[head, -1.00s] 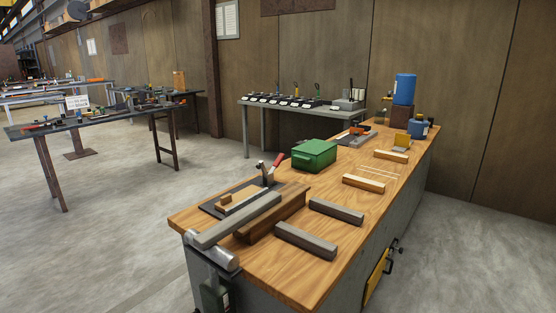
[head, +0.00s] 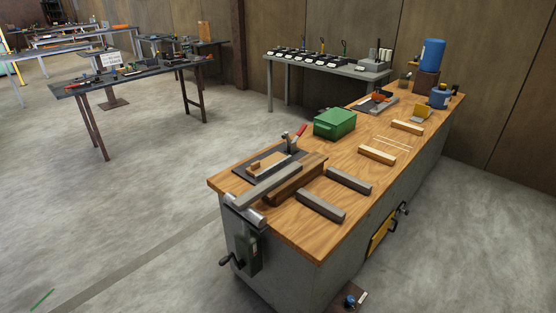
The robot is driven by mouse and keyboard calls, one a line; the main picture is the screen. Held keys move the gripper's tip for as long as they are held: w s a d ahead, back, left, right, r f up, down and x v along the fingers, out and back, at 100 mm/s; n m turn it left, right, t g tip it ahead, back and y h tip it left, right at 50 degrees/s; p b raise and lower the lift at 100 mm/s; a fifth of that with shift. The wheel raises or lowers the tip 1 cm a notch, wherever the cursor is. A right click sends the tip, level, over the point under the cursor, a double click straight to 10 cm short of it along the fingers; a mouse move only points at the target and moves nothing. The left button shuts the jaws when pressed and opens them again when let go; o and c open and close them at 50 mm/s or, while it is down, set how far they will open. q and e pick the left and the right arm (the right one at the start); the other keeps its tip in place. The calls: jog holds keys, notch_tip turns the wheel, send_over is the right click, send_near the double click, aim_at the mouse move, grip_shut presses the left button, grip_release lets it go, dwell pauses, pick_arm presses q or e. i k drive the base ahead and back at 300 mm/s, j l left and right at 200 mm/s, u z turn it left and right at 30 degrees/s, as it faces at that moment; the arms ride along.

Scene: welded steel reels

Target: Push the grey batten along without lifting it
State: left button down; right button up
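Three grey battens show in the head view, and I cannot tell which one the task means. A long, light grey batten (head: 268,184) lies along a brown wooden block at the bench's near left end, beside the vise. A shorter, darker grey batten (head: 321,206) lies flat on the wooden bench top (head: 287,221) near the front edge. A similar dark grey batten (head: 349,181) lies flat beyond it, roughly parallel and apart from it. Neither of my grippers is in view.
The brown block (head: 297,184) and a red-handled clamp (head: 298,135) flank the long batten. A vise (head: 245,213) hangs at the bench end. A green box (head: 334,123) and pale wooden strips (head: 377,155) stand farther back. Bare wood surrounds the two dark battens.

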aim_at(245, 200)
jog(key=i+j+z, duration=0.4)
jog(key=i+j, duration=0.65)
jog(key=j, duration=0.15)
